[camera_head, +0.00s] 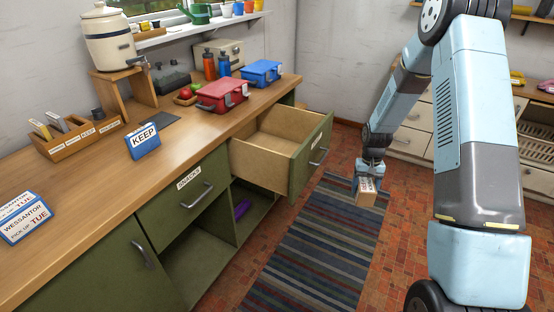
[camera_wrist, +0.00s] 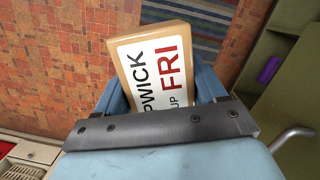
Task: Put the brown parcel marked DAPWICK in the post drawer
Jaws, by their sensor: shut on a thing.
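My gripper (camera_head: 368,176) is shut on a brown parcel (camera_head: 367,198) with a white label. It holds the parcel above the floor, to the right of the open drawer. In the wrist view the parcel (camera_wrist: 150,60) sits between my two blue fingers and its label reads "PWICK", "UP" and a red "FRI"; the rest of the label is hidden. A green drawer (camera_head: 305,160) with a pale wooden inside stands pulled out of the counter and looks empty. Its front label is too small to read. The drawer to its left, marked SNACKS (camera_head: 188,178), is shut.
The wooden counter (camera_head: 185,140) holds a KEEP sign (camera_head: 144,141), red (camera_head: 221,95) and blue (camera_head: 262,72) lunch boxes, bottles and a crock. An open shelf with a purple thing (camera_head: 242,209) lies below the drawer. A striped rug (camera_head: 320,250) covers the floor in front.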

